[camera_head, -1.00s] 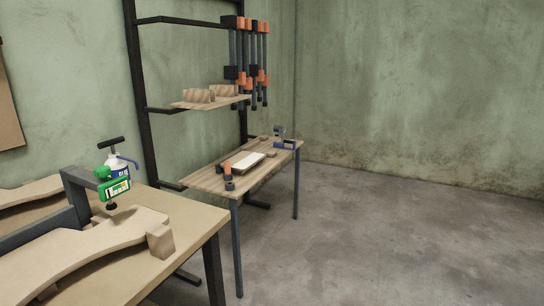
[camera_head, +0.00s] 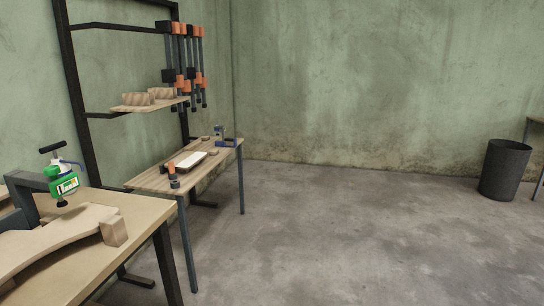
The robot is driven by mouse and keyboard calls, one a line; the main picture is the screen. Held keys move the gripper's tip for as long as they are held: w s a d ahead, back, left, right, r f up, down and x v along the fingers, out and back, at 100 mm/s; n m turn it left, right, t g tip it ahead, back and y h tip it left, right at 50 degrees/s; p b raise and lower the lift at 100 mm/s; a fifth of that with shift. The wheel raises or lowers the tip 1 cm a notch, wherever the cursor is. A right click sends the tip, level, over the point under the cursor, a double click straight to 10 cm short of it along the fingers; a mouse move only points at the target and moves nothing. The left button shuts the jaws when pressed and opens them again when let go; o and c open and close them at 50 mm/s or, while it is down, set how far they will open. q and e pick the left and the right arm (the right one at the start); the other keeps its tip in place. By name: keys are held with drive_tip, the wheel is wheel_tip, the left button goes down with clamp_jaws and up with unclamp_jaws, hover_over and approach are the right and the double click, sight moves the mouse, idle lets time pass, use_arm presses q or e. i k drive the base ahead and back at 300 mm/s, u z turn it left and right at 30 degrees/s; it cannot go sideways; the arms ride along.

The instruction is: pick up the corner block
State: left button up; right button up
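A small wooden block (camera_head: 114,232), which looks like the corner block, stands at the right end of a curved wooden board (camera_head: 62,241) on the near table at the left. The block touches or nearly touches the board's end; I cannot tell which. Neither of my grippers is in view.
The concrete floor (camera_head: 330,235) is clear; a dark bin (camera_head: 503,170) stands far right.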

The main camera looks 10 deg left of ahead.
sight(213, 152)
drive_tip(key=z, duration=0.35)
drive_tip(key=i, duration=0.8)
drive_tip(key=u, duration=0.75)
drive_tip(key=i, duration=2.8)
drive_tip(key=u, duration=0.25)
